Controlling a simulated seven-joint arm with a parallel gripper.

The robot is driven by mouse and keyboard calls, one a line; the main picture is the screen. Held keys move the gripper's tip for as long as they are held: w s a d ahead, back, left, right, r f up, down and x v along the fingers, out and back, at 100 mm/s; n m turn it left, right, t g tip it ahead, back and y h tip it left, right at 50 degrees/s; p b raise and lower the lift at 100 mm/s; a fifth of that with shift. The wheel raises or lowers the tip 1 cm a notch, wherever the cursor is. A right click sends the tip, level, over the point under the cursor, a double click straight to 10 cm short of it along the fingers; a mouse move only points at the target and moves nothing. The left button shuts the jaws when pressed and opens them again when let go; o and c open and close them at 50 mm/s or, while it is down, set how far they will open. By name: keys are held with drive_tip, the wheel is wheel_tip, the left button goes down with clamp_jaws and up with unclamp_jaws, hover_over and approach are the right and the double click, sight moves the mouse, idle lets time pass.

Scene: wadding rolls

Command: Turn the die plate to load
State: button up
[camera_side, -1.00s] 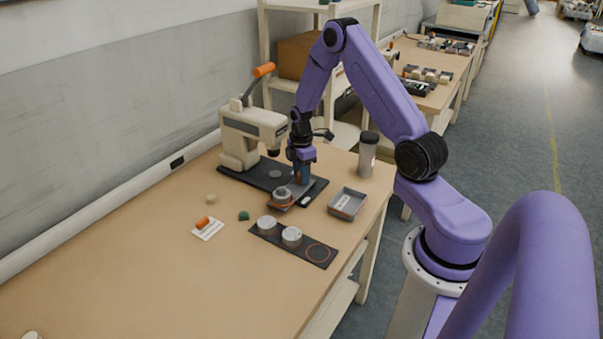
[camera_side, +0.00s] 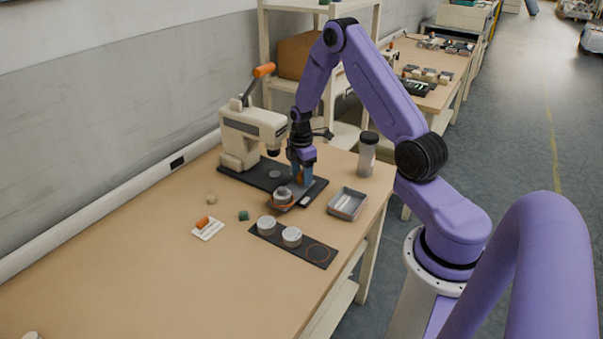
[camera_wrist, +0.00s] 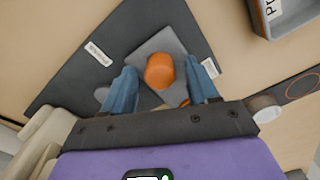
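The die plate (camera_wrist: 178,42) is a grey plate with an upright orange knob (camera_wrist: 160,71), on the dark base (camera_side: 240,174) of the hand press (camera_side: 252,133). My gripper (camera_wrist: 163,86) points down over the base, its blue fingers apart on either side of the knob, with a visible gap to each finger. In the side view, my gripper (camera_side: 301,181) stands behind a round pale piece (camera_side: 283,195) at the base's near end. Part of the plate is hidden by the fingers and gripper body. A white label (camera_wrist: 99,53) lies on the base; its word is hard to read.
A grey labelled tray (camera_side: 347,204) stands right of the base. A dark strip (camera_side: 300,253) in front holds two round tins (camera_side: 266,225) and an empty orange ring mark. A grey canister (camera_side: 367,155) stands behind right. The table's left front is mostly clear.

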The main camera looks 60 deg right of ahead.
wheel_tip(320, 180, up, 18)
drive_tip(key=shift+f, duration=0.25)
idle(0.4)
drive_tip(key=s+a+r, duration=0.2)
drive_tip(key=s+a, duration=0.3)
drive_tip(key=a, duration=0.6)
drive_tip(key=s+a+r, duration=0.1)
drive_tip(key=s+a, duration=0.4)
drive_tip(key=a, duration=0.5)
drive_tip(key=s+a, duration=0.2)
drive_tip(key=s, duration=0.7)
drive_tip(key=s+a, duration=0.3)
drive_tip(key=s, duration=0.7)
drive_tip(key=shift+s, duration=0.15)
